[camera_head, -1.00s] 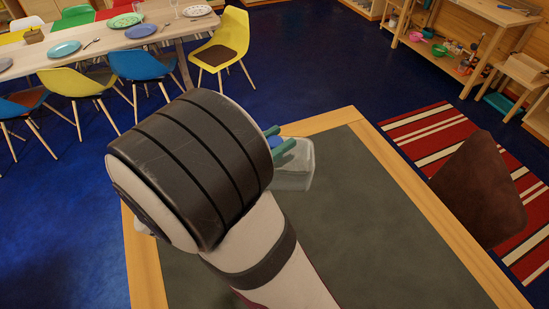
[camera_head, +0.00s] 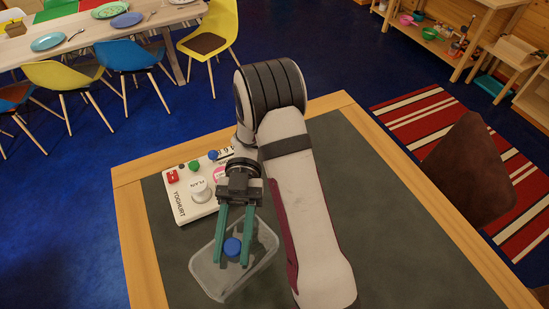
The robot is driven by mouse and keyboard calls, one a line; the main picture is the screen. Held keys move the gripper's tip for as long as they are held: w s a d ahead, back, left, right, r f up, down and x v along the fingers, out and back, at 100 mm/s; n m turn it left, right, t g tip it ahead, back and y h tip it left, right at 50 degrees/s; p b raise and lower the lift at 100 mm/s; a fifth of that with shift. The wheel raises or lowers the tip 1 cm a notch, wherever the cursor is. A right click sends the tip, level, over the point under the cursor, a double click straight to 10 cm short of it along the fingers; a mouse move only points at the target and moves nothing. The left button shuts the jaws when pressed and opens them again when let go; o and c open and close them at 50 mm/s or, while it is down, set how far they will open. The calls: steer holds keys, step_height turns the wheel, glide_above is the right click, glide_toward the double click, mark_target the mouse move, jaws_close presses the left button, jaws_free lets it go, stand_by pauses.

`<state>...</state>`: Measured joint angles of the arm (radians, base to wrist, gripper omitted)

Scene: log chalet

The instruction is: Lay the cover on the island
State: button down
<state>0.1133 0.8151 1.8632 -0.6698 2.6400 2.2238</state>
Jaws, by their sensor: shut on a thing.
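A clear, box-like cover (camera_head: 262,258) with a blue knob (camera_head: 232,247) is in the head view, left of my arm. My gripper (camera_head: 232,262) points toward the camera, its two green fingers either side of the knob, shut on the cover. The cover is over the grey top of the wood-framed island (camera_head: 400,240), near its left side. I cannot tell whether the cover touches the top or hangs just above it.
A white panel marked YOGHURT (camera_head: 195,203), with a white knob and coloured buttons, is on the island behind the gripper. The island's right part is bare. A brown shape (camera_head: 470,170) stands beyond its right edge. A dining table (camera_head: 90,40) with chairs is back left.

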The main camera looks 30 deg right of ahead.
steer(key=w+d+r+m+t+y, duration=0.2)
steer(key=w+m+t+y, duration=0.2)
steer(key=w+m+t, duration=0.65)
steer(key=w+d+r+m+t+y, duration=0.1)
steer(key=w+d+m+t+y, duration=0.4)
steer(key=t, duration=0.8)
steer(key=w+d+f+m+t+h, duration=0.1)
steer(key=w+d+m+t+h, duration=0.1)
steer(key=d+m+t+h, duration=0.6)
steer(key=w+d+f+m+t+h, duration=0.1)
steer(key=w+d+m+t+h, duration=0.15)
steer(key=d+m+h, duration=0.7)
steer(key=w+a+f+n, duration=0.2)
steer(key=w+a+f, duration=0.1)
steer(key=w+f, duration=0.6)
step_height(320, 180, down, 2)
steer(key=shift+f+h, duration=0.25)
steer(key=shift+h, duration=0.1)
